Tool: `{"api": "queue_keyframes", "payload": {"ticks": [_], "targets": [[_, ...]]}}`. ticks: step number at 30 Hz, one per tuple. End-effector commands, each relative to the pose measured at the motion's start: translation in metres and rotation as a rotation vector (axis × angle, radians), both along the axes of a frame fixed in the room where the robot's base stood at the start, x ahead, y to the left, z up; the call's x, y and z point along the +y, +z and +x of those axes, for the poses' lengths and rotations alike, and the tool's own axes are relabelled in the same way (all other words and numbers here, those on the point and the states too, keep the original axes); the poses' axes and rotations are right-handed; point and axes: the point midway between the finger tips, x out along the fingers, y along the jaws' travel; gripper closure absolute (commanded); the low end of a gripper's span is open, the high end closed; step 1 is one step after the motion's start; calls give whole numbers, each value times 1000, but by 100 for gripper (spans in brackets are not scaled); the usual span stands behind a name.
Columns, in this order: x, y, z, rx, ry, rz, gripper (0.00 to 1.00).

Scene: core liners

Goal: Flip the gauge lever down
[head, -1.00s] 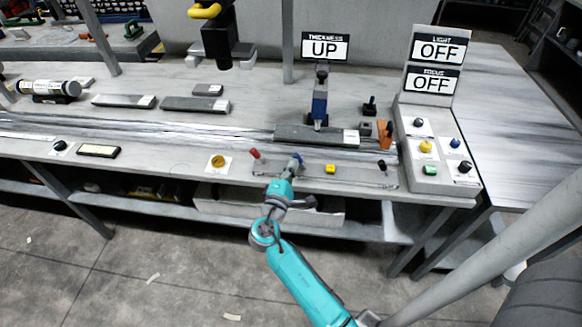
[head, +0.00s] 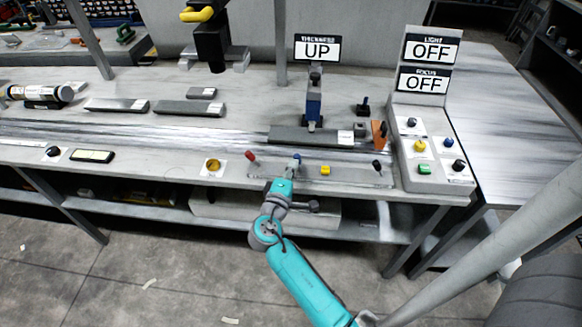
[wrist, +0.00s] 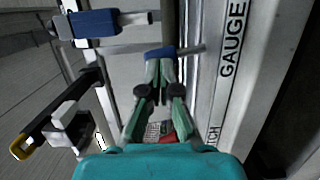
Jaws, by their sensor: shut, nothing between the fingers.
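The gauge lever has a blue knob (head: 296,159) and stands up from the front panel. In the wrist view the blue knob (wrist: 160,52) and its grey stem show beside the GAUGE label (wrist: 232,38). My gripper (head: 290,173) is at the near side of this knob in the head view. In the wrist view my gripper (wrist: 160,62) is shut and empty, with its fingertips right at the knob. I cannot tell whether they touch it. The thickness sign (head: 318,49) reads UP, above the blue-bodied gauge (head: 313,105).
A red-knobbed lever (head: 251,156) stands left of the gauge lever. A yellow button (head: 325,170) and a dark-knobbed lever (head: 377,165) are to its right. A sloped control box (head: 432,182) stands at the bench's right end, below signs reading OFF. A shelf runs under the bench.

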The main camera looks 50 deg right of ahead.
Motion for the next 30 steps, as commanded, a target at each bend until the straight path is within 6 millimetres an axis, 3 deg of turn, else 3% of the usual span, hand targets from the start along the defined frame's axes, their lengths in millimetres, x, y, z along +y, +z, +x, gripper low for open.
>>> {"api": "queue_keyframes", "payload": {"ticks": [30], "targets": [[-6,3,-8,-134,-1,105,100]]}}
